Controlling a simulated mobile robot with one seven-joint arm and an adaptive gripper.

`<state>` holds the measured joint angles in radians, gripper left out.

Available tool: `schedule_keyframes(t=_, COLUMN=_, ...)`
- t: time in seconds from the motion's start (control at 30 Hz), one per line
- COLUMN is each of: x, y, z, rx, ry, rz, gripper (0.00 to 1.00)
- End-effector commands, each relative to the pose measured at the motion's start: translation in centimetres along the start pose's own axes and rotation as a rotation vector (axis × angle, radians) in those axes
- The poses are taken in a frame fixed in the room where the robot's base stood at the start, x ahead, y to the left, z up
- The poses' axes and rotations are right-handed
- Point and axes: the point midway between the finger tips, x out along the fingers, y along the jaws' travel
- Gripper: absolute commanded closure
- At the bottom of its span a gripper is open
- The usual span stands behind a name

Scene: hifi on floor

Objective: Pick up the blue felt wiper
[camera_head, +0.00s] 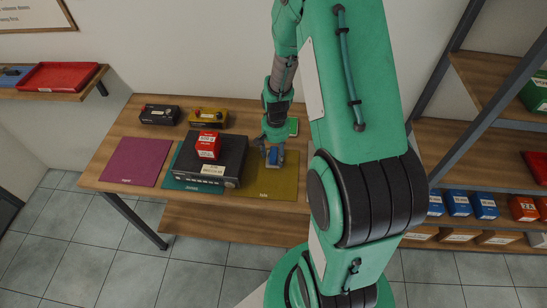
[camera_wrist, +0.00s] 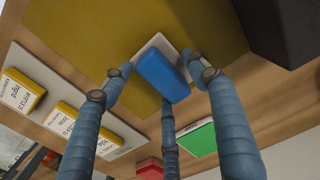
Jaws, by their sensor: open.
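The blue felt wiper (camera_head: 274,156) is over the olive mat (camera_head: 270,187), right of the black hi-fi unit. In the wrist view the wiper (camera_wrist: 163,78) is a rounded blue block with a pale flat piece showing along its edge. My gripper (camera_head: 271,146) is above the wiper, pointing down. In the wrist view its three fingers (camera_wrist: 165,88) are spread around the wiper, two at its sides and one at its near end. The jaws are open; whether any finger touches the wiper I cannot tell.
The hi-fi unit (camera_head: 212,160) carries a red box (camera_head: 208,144). A magenta mat (camera_head: 136,162) lies left. Black (camera_head: 159,114) and yellow (camera_head: 208,117) boxes stand behind. A green item (camera_head: 293,127) is close behind my gripper. Labelled yellow blocks (camera_wrist: 65,120) show in the wrist view.

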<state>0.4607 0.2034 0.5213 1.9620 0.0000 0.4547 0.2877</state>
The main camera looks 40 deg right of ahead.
Motion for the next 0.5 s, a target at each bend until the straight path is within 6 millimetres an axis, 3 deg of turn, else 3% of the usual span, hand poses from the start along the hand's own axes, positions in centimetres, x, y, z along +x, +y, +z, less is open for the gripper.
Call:
schedule_keyframes(t=0.17, x=-0.01, y=0.0, z=0.0, rx=0.0, ry=0.0, rz=0.0, gripper=0.43)
schedule_keyframes(t=0.4, x=-0.01, y=0.0, z=0.01, rx=0.0, ry=0.0, rz=0.0, gripper=0.9)
schedule_keyframes(t=0.5, x=-0.01, y=0.0, z=0.0, rx=0.0, ry=0.0, rz=0.0, gripper=0.9)
